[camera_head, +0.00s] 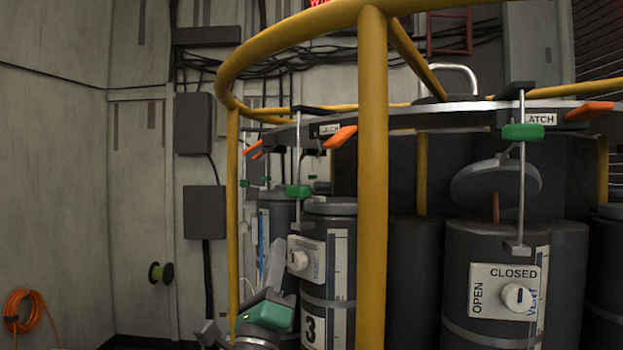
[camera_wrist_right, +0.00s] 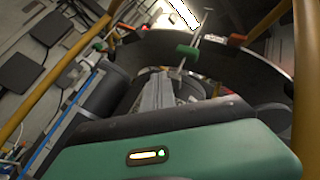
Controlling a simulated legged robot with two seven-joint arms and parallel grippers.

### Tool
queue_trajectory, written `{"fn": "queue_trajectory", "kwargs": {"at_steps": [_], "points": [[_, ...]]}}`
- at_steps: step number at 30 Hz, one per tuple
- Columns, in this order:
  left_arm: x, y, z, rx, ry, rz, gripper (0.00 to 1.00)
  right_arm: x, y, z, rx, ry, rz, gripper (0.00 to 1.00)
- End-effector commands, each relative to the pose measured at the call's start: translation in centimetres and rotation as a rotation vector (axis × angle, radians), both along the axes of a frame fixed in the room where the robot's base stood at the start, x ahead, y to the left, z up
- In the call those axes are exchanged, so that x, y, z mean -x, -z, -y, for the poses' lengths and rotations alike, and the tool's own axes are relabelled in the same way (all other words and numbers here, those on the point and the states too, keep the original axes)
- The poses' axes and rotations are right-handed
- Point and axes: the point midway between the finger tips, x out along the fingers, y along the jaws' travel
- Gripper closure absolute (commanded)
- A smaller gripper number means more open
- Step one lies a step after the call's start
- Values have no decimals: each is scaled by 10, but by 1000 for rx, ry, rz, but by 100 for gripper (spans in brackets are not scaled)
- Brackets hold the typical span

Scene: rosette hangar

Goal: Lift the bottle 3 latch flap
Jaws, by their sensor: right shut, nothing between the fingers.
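Bottle 3 (camera_head: 343,252) is a dark grey cylinder with a white label reading 3, partly behind a yellow post. Above it, a thin rod with a green block (camera_head: 299,191) hangs from the ring's rim. At the rod's top are a small dark flap (camera_head: 314,109) and a label partly hidden. An orange tab (camera_head: 340,137) sticks out beside it. My right gripper (camera_head: 277,246) is shut and empty, pointing up, left of bottle 3 and below the green block. In the right wrist view its grey fingers (camera_wrist_right: 158,90) point towards the green block (camera_wrist_right: 188,52), apart from it. My left gripper is out of view.
A yellow post (camera_head: 372,200) and curved rail (camera_head: 290,38) stand in front of the ring. Another bottle (camera_head: 515,260) with an OPEN/CLOSED knob stands at right, under a similar rod. Grey boxes (camera_head: 194,123) hang on the left wall. Free room lies left of the rail.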

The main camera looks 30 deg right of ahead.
Motion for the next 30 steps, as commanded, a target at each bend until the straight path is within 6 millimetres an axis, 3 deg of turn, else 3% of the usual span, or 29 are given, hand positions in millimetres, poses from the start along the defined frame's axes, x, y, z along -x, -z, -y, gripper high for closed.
{"fn": "queue_trajectory", "kwargs": {"at_steps": [3,8,20,30], "points": [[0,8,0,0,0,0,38,49,-31,16,-169,-10,330,100],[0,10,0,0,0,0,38,83,-44,26,-261,-14,540,100],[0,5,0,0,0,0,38,84,-49,31,-265,-13,555,100],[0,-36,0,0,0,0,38,75,-102,71,-263,-12,555,100]]}}
